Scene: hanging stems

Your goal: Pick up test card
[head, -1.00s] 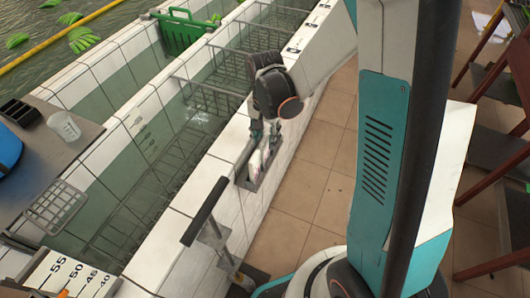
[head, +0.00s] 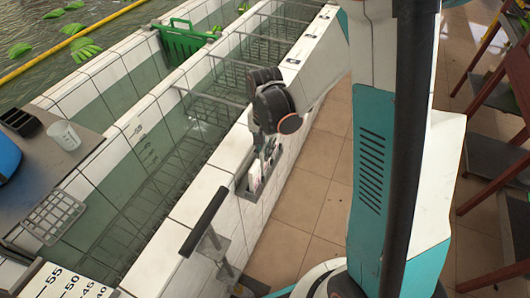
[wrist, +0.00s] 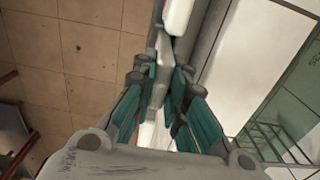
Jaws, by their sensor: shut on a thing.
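The test card is a thin pale piece (head: 256,169) standing in a small grey metal holder (head: 262,188) on the side of the white tiled wall. My gripper (head: 264,149) points down just above the holder, its fingers close together on the card's upper part. In the wrist view, my gripper (wrist: 160,84) has its teal fingers on both sides of a thin pale strip (wrist: 161,65), which looks like the card's edge. The fingers and the holder hide much of the card.
A black T-shaped handle (head: 204,222) stands close in front of the holder. Pool lanes with wire racks (head: 180,135) lie left of the tiled wall. A green crate (head: 186,37) is farther back.

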